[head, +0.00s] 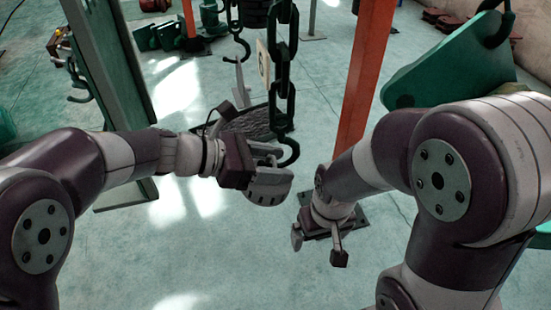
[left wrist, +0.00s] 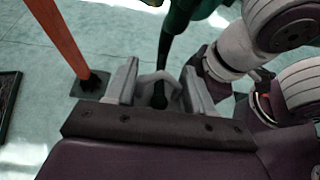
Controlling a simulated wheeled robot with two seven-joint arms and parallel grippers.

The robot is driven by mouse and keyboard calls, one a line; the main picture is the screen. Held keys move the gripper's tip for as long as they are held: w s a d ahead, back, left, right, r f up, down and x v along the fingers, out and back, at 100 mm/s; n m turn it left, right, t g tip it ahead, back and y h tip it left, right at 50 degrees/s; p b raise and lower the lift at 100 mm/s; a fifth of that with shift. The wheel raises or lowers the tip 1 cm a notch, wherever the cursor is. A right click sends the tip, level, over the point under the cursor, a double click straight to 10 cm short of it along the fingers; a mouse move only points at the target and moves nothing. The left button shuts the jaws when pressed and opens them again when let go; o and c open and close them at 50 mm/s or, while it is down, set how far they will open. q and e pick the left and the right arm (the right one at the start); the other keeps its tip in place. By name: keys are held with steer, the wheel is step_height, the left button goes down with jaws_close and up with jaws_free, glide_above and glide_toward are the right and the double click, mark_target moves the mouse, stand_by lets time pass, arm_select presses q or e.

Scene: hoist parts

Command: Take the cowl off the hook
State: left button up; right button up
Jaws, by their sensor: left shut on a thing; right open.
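A dark chain (head: 283,60) hangs down in the middle of the head view and ends in a black hook (head: 288,153). My left gripper (head: 270,185) is just below and beside the hook. In the left wrist view its jaws (left wrist: 158,88) are shut on a small pale grey piece with an arched top (left wrist: 150,78), which looks like the cowl. A dark rod comes down to this piece, with a black end between the jaws. I cannot tell whether the hook still passes through it. My right gripper (head: 319,248) is open and empty, lower and to the right.
An orange post (head: 365,80) stands behind my right arm. A green beam (head: 115,80) stands at the left. A large green panel (head: 455,62) is at the upper right by another dark hook (head: 500,25). Other hooks hang behind. The floor in front is clear.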

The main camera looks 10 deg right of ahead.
arm_select(q)
steer(key=shift+a+r+y+p, duration=0.25)
steer(key=shift+a+y+p, duration=0.1)
steer(key=shift+p, duration=0.15)
steer(key=shift+a, duration=0.15)
steer(key=shift+a+r, duration=0.3)
steer(key=shift+a, duration=0.25)
steer(key=shift+b, duration=0.3)
steer(key=shift+a+b, duration=0.35)
steer(key=shift+a+r+b, duration=0.1)
steer(key=shift+a+b, duration=0.25)
steer(key=shift+a, duration=0.15)
steer(key=shift+a+r, duration=0.2)
